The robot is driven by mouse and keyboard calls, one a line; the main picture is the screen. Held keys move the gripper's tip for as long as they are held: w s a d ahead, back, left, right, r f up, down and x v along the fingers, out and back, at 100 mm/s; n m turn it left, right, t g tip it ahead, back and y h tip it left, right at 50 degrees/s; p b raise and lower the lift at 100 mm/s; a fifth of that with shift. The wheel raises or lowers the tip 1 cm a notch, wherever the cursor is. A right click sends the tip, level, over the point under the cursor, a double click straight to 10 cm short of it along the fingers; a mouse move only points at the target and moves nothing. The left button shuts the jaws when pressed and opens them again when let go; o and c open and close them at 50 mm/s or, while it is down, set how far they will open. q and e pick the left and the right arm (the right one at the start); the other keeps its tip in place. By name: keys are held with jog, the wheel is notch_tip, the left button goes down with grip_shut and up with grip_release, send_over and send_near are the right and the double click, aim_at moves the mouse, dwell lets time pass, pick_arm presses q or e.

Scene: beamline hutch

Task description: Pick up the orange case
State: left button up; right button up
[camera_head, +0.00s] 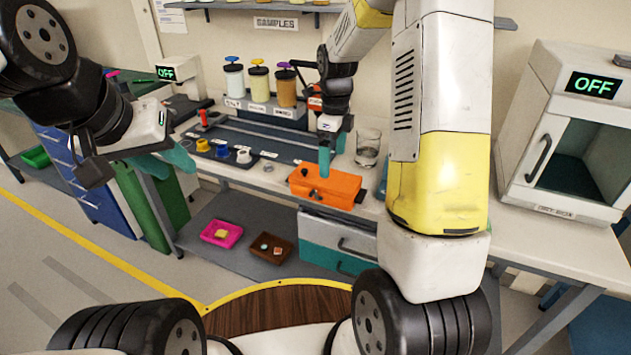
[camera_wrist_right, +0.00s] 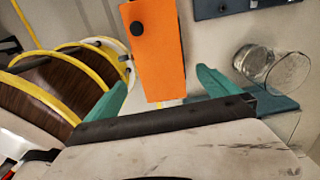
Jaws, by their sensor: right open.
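The orange case (camera_head: 325,187) is a box with a dark knob on it. It rests on the light bench top, near its front edge. My right gripper (camera_head: 326,160) is directly over the case, pointing down. In the right wrist view, the orange case (camera_wrist_right: 160,55) shows between the two spread teal fingers of my right gripper (camera_wrist_right: 162,82); I cannot tell whether either finger touches it. My left gripper (camera_head: 172,160) is away to the left, with teal fingers; its finger gap is not clear.
A glass beaker (camera_head: 368,148) stands just right of the case, with another glass item partly hidden by my arm. Sample jars (camera_head: 258,85) stand behind on a rack. A white oven-like cabinet (camera_head: 568,135) is at the right. Pink (camera_head: 222,233) and brown (camera_head: 268,248) trays lie on the lower shelf.

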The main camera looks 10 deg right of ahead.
aim_at(331, 178)
jog(key=shift+s+f, duration=0.1)
jog(key=shift+f, duration=0.2)
notch_tip(331, 178, down, 7)
jog(key=shift+f, duration=0.15)
jog(key=shift+w, duration=0.25)
jog(key=c, duration=2)
